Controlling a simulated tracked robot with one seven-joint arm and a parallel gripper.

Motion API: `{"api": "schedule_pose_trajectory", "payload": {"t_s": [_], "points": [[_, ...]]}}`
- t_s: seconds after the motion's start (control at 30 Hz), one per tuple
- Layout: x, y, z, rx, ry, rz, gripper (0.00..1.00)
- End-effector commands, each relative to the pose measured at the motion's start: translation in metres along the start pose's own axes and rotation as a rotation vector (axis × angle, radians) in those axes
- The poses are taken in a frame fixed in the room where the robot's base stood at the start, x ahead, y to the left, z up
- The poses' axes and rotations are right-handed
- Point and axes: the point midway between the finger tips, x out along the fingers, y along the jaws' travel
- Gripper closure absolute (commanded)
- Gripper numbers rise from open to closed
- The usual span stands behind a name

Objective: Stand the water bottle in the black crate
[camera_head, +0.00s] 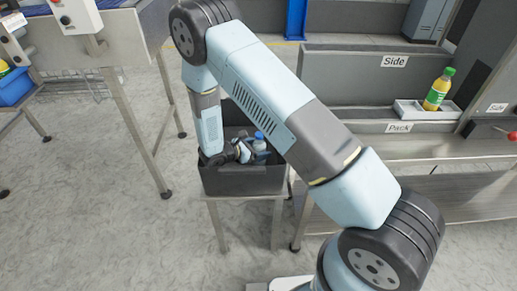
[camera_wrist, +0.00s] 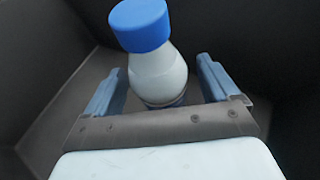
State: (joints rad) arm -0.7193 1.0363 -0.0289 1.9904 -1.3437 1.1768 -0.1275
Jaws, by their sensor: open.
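The water bottle (camera_head: 259,143) has a blue cap and a pale body. It is inside the black crate (camera_head: 243,181), towards the crate's right side, and looks about upright in the head view. In the wrist view the bottle (camera_wrist: 157,72) is between the two blue fingers of my gripper (camera_wrist: 160,85), with a gap on each side. My gripper is open and reaches down into the crate. The crate's dark walls (camera_wrist: 245,40) surround the bottle in the wrist view. The bottle's base is hidden.
The crate rests on a small metal stand (camera_head: 243,198). To the right, a yellow-orange bottle with a green cap (camera_head: 437,91) stands in a grey tray (camera_head: 411,110) near signs reading Side and Pack. A metal-legged conveyor (camera_head: 125,110) stands at left. The floor at lower left is clear.

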Motion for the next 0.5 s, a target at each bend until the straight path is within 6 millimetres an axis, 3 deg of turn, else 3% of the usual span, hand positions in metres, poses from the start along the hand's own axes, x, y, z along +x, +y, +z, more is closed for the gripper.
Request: {"api": "schedule_pose_trajectory", "payload": {"t_s": [0.27, 0.5], "points": [[-0.005, 0.0, 0.014, 0.002, 0.001, 0.0, 0.12], [-0.047, 0.001, 0.011, 0.001, 0.001, 0.002, 0.12]]}}
